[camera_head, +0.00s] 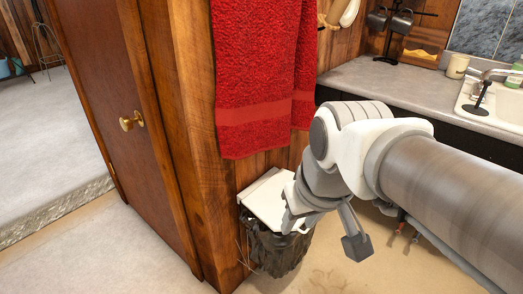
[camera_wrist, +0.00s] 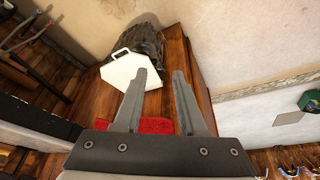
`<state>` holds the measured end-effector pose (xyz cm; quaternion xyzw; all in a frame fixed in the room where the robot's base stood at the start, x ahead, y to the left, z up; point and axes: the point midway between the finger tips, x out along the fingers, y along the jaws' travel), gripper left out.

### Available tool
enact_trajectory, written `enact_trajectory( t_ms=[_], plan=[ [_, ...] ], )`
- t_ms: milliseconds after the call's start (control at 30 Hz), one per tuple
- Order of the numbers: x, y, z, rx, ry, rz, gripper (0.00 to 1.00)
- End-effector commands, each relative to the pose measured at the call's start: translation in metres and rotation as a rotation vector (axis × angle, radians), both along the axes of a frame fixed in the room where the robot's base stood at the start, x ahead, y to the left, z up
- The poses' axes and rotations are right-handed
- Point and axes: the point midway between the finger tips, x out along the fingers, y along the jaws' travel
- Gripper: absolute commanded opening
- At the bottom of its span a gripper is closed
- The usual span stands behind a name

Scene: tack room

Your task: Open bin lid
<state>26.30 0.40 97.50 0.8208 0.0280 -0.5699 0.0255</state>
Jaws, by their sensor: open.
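The bin (camera_head: 278,252) is a dark, bag-like container on the floor against the wood-panelled wall, below the red towel. Its white lid (camera_head: 266,200) lies across the top and looks shut; my arm hides its right part. In the wrist view the lid (camera_wrist: 118,72) shows as a pale angular plate with a loop handle at one edge, and the dark bin body (camera_wrist: 146,40) is beyond it. My gripper (camera_wrist: 159,72) is open with nothing between its fingers. One finger overlaps the lid in that view; contact cannot be told.
A red towel (camera_head: 257,80) hangs just above the bin. A wooden door (camera_head: 120,110) with a brass knob stands to the left. A grey counter (camera_head: 400,88) with a sink (camera_head: 492,105) is at the right. Bare floor (camera_head: 335,270) lies in front of the bin.

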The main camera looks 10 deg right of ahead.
Motion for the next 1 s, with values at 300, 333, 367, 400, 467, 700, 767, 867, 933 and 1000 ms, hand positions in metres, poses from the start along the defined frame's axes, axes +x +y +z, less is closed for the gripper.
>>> enact_trajectory(
  t_ms=[300,333,367,400,467,700,767,867,933,1000],
  plan=[
    [0.033,0.005,-0.04,0.084,0.282,0.149,0.4],
    [0.036,0.001,-0.047,0.119,0.304,0.135,0.4],
    [0.039,-0.001,-0.053,0.154,0.326,0.125,0.4],
    [0.044,-0.005,-0.06,0.202,0.349,0.114,0.4],
    [0.051,-0.011,-0.072,0.276,0.382,0.096,0.4],
    [0.08,-0.046,-0.118,0.61,0.415,-0.019,0.4],
    [0.087,-0.058,-0.131,0.693,0.401,-0.053,0.4],
    [0.097,-0.08,-0.152,0.832,0.358,-0.112,0.4],
    [0.103,-0.097,-0.167,0.925,0.314,-0.157,0.4],
    [0.108,-0.116,-0.184,1.015,0.258,-0.206,0.4]
  ],
)
